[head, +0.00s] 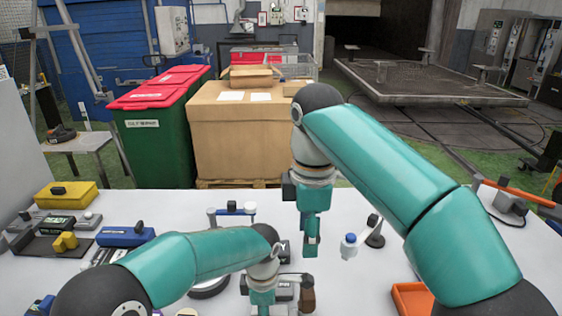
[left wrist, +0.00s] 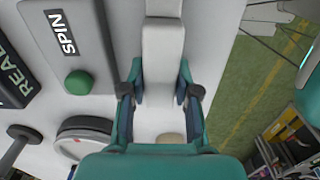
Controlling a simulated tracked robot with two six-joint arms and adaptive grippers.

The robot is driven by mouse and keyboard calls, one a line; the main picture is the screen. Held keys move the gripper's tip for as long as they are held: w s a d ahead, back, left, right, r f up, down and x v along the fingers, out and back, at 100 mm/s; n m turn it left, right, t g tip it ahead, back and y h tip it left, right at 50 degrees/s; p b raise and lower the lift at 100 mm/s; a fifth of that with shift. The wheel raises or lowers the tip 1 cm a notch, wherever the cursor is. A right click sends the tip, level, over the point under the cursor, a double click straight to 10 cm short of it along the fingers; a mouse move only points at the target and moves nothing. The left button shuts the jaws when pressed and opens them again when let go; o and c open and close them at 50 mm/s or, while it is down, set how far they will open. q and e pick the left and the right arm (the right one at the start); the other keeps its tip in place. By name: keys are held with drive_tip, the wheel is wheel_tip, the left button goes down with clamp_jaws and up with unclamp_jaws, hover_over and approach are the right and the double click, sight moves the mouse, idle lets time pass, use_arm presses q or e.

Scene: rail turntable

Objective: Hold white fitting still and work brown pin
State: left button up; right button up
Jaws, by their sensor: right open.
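The white fitting shows in the left wrist view as a pale bar (left wrist: 163,55). My left gripper (left wrist: 161,85) has a finger against each side of this bar and looks shut on it. In the head view my left gripper (head: 262,297) is low at the front middle, partly cut off by the lower edge. A brown upright piece (head: 307,299), probably the brown pin, stands just right of it. My right gripper (head: 311,246) points down behind and above this piece, open and apart from it. The left forearm hides part of the table here.
A white piece with a blue cap (head: 348,240) stands right of my right gripper. An orange tray (head: 412,298) is at the front right. A blue box (head: 125,236) and a yellow box (head: 66,195) are at the left. A grey SPIN panel (left wrist: 95,25) borders the left gripper.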

use_arm(q)
drive_tip(key=o, duration=0.5)
